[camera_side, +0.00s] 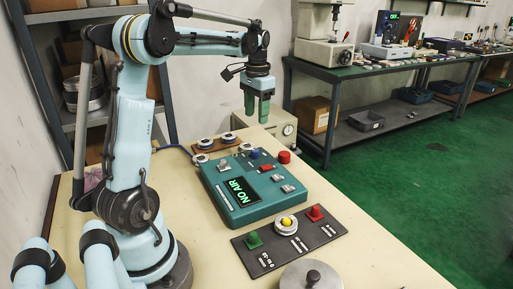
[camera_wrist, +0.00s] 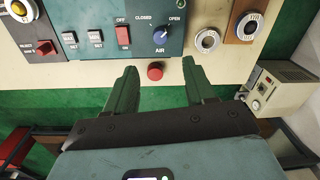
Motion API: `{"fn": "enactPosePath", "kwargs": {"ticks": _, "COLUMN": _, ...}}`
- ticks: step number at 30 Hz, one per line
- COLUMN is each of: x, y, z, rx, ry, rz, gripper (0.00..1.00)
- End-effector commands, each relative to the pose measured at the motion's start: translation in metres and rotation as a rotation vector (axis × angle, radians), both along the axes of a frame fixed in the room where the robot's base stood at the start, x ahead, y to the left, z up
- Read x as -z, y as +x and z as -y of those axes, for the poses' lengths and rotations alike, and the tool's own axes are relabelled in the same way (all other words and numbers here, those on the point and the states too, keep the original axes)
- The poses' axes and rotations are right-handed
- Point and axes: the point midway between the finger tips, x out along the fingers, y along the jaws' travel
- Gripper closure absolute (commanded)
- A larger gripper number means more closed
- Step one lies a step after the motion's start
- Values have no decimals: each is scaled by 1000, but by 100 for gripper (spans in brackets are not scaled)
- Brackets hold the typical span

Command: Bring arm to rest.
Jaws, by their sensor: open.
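My gripper (camera_side: 256,119) hangs with its green fingers pointing down, above the far side of the bench and behind the teal control panel (camera_side: 228,208). In the wrist view the two fingers (camera_wrist: 159,66) are apart with nothing held between them. A red mushroom knob (camera_wrist: 155,71) shows in the gap, below the fingers, and stands by the panel's far corner in the side view (camera_side: 284,156). More rings (camera_side: 229,137) sit on and near a brown board at the back.
The panel's display (camera_side: 242,190) reads "NO AIR". A round metal lid (camera_side: 312,276) lies at the front. Shelving (camera_side: 75,16) rises behind my arm.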

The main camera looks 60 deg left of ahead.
Motion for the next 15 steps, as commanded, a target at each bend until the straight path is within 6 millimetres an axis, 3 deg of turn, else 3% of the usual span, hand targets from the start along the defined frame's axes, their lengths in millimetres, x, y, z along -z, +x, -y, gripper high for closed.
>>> {"fn": "enactPosePath", "kwargs": {"ticks": 5, "x": -1, "y": 0, "z": 4, "rx": 3, "ry": 3, "rz": 5, "gripper": 46}}
{"fn": "enactPosePath", "kwargs": {"ticks": 8, "x": -5, "y": 1, "z": 19, "rx": 15, "ry": 17, "rz": 30, "gripper": 46}}
{"fn": "enactPosePath", "kwargs": {"ticks": 15, "x": -15, "y": -5, "z": 91, "rx": 66, "ry": 68, "rz": 167, "gripper": 46}}
